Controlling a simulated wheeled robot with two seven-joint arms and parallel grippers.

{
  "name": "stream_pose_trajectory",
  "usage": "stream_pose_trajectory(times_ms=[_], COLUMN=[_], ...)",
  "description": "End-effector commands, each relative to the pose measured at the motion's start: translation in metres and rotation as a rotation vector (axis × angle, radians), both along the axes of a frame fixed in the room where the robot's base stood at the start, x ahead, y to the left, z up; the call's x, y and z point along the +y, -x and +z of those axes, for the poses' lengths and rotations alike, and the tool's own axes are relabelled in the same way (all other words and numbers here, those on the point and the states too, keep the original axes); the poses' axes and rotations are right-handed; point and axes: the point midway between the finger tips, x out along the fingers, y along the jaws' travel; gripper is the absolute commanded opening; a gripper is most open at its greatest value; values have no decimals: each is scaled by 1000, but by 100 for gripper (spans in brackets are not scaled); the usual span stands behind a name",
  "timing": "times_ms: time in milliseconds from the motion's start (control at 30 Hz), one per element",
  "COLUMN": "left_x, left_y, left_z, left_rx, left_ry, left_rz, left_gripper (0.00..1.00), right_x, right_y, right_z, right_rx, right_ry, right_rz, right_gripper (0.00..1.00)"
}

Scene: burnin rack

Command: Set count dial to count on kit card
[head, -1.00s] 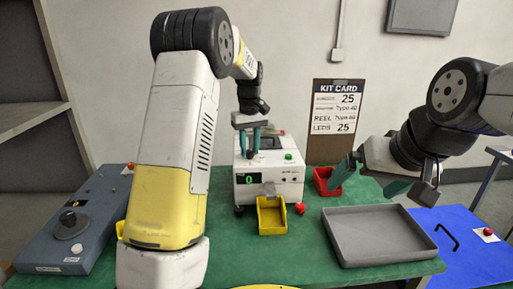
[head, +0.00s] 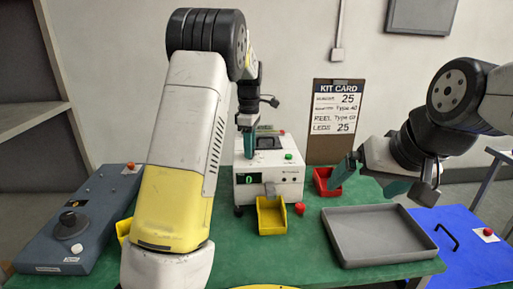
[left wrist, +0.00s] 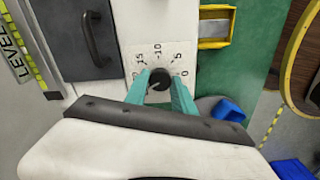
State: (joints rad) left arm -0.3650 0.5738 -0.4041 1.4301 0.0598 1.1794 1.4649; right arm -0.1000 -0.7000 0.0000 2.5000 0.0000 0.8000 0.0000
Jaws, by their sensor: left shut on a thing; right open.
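The white machine (head: 285,183) stands on the green table with a green 0 on its display (head: 249,179). My left gripper (head: 248,143) is down at its top left. In the left wrist view my left gripper (left wrist: 160,92) is shut on the black count dial (left wrist: 160,79), a finger on each side. A scale (left wrist: 158,50) around it shows 0, 5, 10 and 15; the fingers partly hide the rest, and the pointer is hard to read. The kit card (head: 336,108) on the wall shows 25 on its top and bottom lines. My right gripper (head: 372,180) is open and empty.
A yellow bin (head: 271,219) stands before the machine, with a red knob (head: 299,209) beside it. A red bin (head: 322,186) is by my right gripper. An empty grey tray (head: 378,238) lies front right. A blue-grey control box (head: 75,225) is at left.

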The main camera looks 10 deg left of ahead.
Motion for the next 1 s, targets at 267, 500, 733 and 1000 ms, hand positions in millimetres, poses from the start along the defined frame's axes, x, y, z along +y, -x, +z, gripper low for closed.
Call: stream_pose_trajectory(times_ms=[267, 500, 733, 1000], left_x=[0, 1, 0, 0], left_y=[-1, -2, -2, -2], left_z=[2, 2, 2, 2], left_rx=[-7, -7, -6, -6], left_ry=[1, 0, 0, 0], left_rz=[191, 285, 317, 320], left_gripper=[0, 0, 0, 0], right_x=[0, 0, 0, 0], right_y=[0, 0, 0, 0], right_z=[0, 0, 0, 0], right_rx=[0, 0, 0, 0], right_ry=[0, 0, 0, 0], right_rz=[0, 0, 0, 0], right_gripper=[99, 99, 99, 99])
